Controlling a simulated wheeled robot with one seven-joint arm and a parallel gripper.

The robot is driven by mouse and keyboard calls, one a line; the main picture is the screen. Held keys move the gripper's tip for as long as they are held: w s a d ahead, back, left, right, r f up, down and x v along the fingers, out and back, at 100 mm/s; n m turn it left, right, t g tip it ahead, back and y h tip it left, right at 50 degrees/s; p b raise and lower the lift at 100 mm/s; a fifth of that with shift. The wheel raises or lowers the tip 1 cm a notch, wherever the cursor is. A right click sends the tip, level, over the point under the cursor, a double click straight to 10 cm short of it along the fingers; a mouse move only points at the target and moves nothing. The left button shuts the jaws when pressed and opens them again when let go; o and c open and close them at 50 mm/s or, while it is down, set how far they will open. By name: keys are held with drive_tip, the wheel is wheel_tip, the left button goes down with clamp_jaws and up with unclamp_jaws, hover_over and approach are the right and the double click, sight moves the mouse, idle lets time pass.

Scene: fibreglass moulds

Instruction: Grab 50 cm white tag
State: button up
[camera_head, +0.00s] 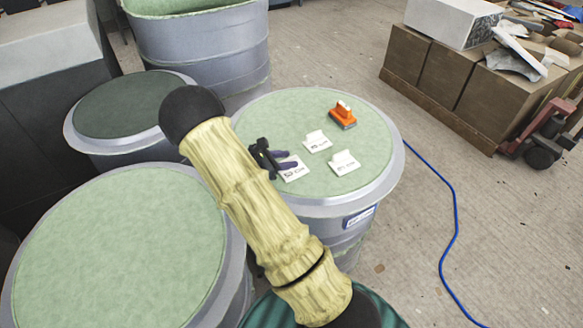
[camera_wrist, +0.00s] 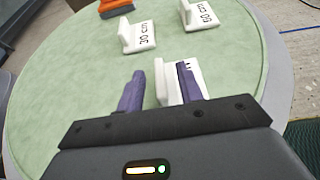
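A white tag (camera_wrist: 195,79) with an upright tab lies at my gripper (camera_wrist: 160,73) in the wrist view. The tab stands between the two purple fingers, with a gap to the left finger. My right finger covers part of the tag, so I cannot read its number there. In the head view my gripper (camera_head: 281,160) is low over this tag (camera_head: 293,173) on the green round top (camera_head: 262,115); its print is too small to read. The gripper is open. A 30 cm tag (camera_wrist: 137,37) and a 60 cm tag (camera_wrist: 201,15) lie beyond it.
An orange and grey object (camera_head: 343,115) sits near the far edge of the same top. Other round green-topped moulds (camera_head: 120,250) stand to the left. A blue hose (camera_head: 452,205) runs along the floor. A loaded pallet (camera_head: 440,75) stands at upper right.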

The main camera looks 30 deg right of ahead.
sight(285, 160)
idle(0.4)
clamp_jaws()
wheel_tip(285, 160, up, 10)
drive_tip(key=p, duration=0.1)
idle(0.5)
idle(0.4)
